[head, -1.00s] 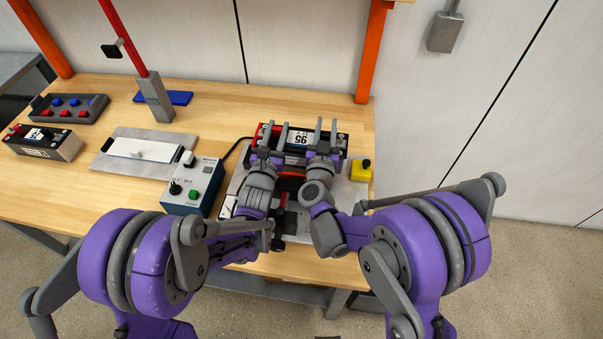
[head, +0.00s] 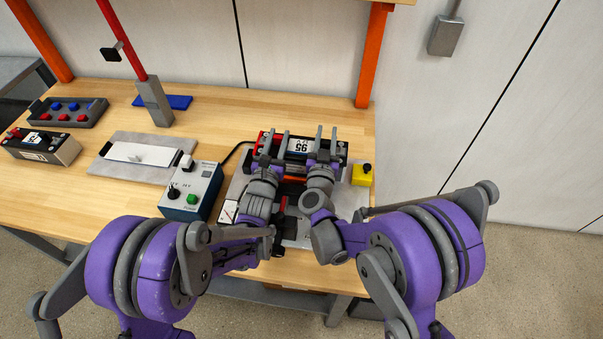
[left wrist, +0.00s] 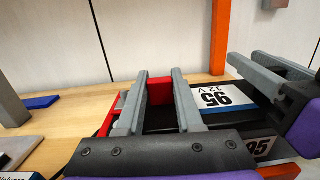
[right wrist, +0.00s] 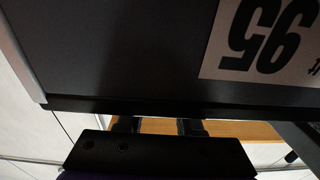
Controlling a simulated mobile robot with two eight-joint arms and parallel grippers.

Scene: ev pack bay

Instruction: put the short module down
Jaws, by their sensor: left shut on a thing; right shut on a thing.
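The short module (head: 299,146) is a black box with a white "95 12 V" label and a red end. It is between my two grippers, over the back part of a grey plate (head: 237,187); whether it touches the plate I cannot tell. My left gripper (head: 275,144) is shut on its left part, with a red block (left wrist: 160,91) between the fingers in the left wrist view. My right gripper (head: 326,144) is shut on its right part. The module's dark face (right wrist: 120,55) fills most of the right wrist view. My forearms hide much of the plate.
A blue-grey control box (head: 192,190) stands left of the plate, and a yellow button box (head: 362,174) right of it. Further left are a white-topped grey plate (head: 108,168), another module (head: 42,146) and a tray of red and blue pieces (head: 69,112). A red post (head: 122,40) stands behind.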

